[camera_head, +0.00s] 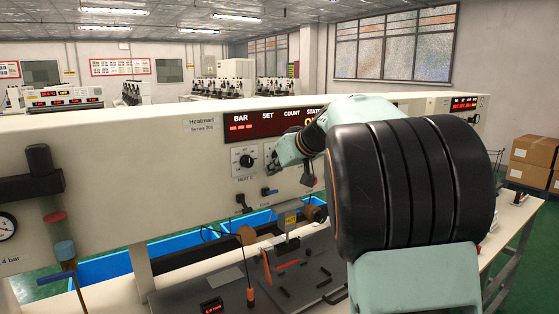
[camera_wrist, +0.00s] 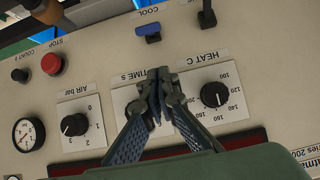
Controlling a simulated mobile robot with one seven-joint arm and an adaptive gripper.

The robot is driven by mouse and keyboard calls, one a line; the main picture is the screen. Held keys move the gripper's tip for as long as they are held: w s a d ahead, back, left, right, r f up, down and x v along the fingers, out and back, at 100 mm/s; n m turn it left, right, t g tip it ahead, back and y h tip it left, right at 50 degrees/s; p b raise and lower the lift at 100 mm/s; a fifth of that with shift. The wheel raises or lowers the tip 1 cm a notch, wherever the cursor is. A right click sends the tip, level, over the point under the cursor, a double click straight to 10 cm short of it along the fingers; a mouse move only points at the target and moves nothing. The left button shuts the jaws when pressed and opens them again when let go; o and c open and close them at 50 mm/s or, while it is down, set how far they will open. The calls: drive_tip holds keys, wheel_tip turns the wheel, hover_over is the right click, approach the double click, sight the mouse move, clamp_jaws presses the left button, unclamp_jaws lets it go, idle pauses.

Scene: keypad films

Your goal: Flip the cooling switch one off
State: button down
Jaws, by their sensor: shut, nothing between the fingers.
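A blue-handled switch (camera_wrist: 148,32) with the inverted label COOL beside it sits on the cream panel in the wrist view. It also shows in the head view (camera_head: 269,192), below the knobs. Whether its lever is on or off cannot be told. My gripper (camera_wrist: 159,74) is shut and empty, in front of the TIME S knob (camera_wrist: 136,108), which it partly hides. The fingertips are apart from the blue switch. In the head view, my gripper (camera_head: 274,162) is small and partly hidden at the panel.
The HEAT C knob (camera_wrist: 215,94) is close right of my fingers, the AIR bar knob (camera_wrist: 74,125) left. A black lever (camera_wrist: 207,14) stands near the blue switch. A red STOP button (camera_wrist: 52,64) and a gauge (camera_wrist: 28,134) are left. Blue bins (camera_head: 110,264) lie below the panel.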

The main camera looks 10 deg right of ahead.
sight(270, 192)
drive_tip(key=shift+s+d+f, duration=0.1)
drive_tip(key=shift+s+f, duration=0.15)
drive_tip(key=shift+f, duration=0.3)
drive_tip(key=shift+s+d+f, duration=0.15)
drive_tip(key=shift+s+f, duration=0.15)
drive_tip(key=shift+f, duration=0.3)
drive_tip(key=shift+s+d+f, duration=0.1)
drive_tip(key=shift+s+f, duration=0.15)
drive_tip(key=shift+f, duration=0.3)
drive_tip(key=shift+f+b, duration=0.25)
drive_tip(key=shift+b, duration=0.75)
